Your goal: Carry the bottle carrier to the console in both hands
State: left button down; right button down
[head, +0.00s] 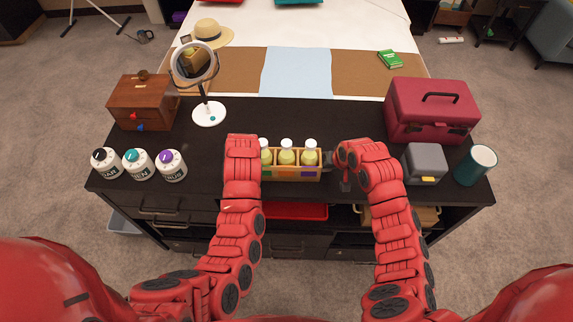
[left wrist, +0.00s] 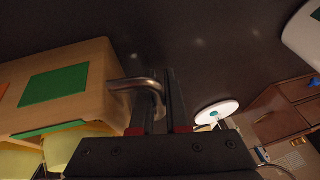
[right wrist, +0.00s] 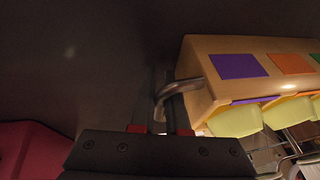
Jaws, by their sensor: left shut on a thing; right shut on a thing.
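The bottle carrier (head: 292,177) is a light wooden crate with coloured squares on its side. It holds several yellow bottles with white caps (head: 286,150). It is at the dark console top between my two grippers. My left gripper (left wrist: 158,105) is shut on the metal handle at one end, beside the green square. My right gripper (right wrist: 162,108) is shut on the metal handle at the other end, beside the purple square. In the head view my left arm hides the carrier's left end. I cannot tell whether the carrier touches the console (head: 300,118).
Three labelled canisters (head: 138,163), a wooden box (head: 142,102) and a round mirror (head: 208,114) stand left. A maroon case (head: 432,110), a grey box (head: 425,162) and a teal cup (head: 476,165) stand right. The console top behind the carrier is clear.

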pick_arm(q)
jog(key=shift+r, duration=0.1)
pick_arm(e)
jog(key=shift+r, duration=0.15)
